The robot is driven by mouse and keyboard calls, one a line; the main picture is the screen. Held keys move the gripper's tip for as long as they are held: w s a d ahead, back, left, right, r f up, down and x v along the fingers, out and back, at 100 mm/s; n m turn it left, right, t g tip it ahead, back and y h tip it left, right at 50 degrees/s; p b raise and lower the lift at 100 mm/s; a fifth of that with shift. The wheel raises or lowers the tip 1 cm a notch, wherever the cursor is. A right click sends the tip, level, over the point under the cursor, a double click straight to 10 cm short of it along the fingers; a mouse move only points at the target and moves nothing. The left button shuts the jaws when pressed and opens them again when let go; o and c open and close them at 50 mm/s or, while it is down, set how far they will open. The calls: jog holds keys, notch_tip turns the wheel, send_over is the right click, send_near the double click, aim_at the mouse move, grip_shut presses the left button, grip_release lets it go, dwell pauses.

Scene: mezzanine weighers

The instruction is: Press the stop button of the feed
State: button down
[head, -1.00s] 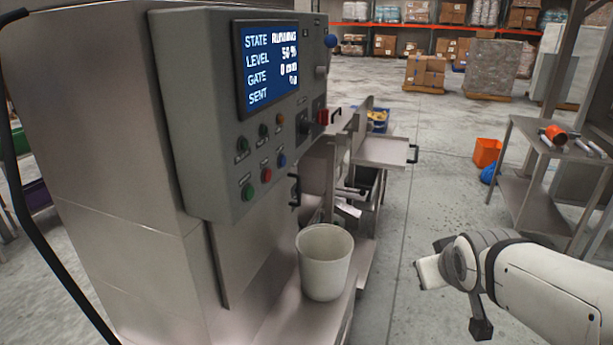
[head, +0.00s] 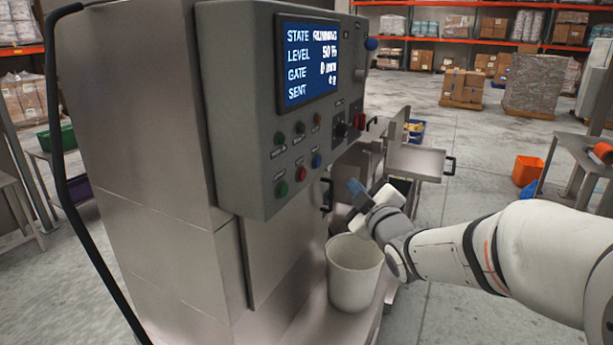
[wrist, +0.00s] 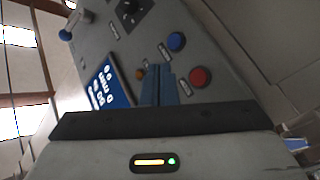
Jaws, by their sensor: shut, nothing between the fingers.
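The grey control panel (head: 240,120) has a lower row of green (head: 281,188), red (head: 300,173) and blue (head: 317,160) buttons. Their labels are too small to read. The screen (head: 308,62) reads STATE RUNNING and LEVEL 50 %. My gripper (head: 355,187) is shut and empty, right of the button row and apart from it, above the white bucket. In the wrist view, the blue fingertips (wrist: 158,72) point at the panel, with the red button (wrist: 200,77) to their right and the blue button (wrist: 176,41) above right.
A white bucket (head: 352,283) stands on the machine's ledge below my gripper. A black handle (head: 326,195) and a red switch (head: 360,121) are on the machine's right side. A metal tray (head: 415,160) sticks out behind.

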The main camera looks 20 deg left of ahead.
aim_at(303, 174)
jog(key=a, duration=0.8)
jog(key=shift+w+a+p, duration=0.3)
jog(key=shift+a+p, duration=0.05)
jog(key=shift+a+f, duration=0.1)
dwell(1.8)
jog(key=shift+a+b, duration=0.35)
jog(key=shift+b, duration=0.25)
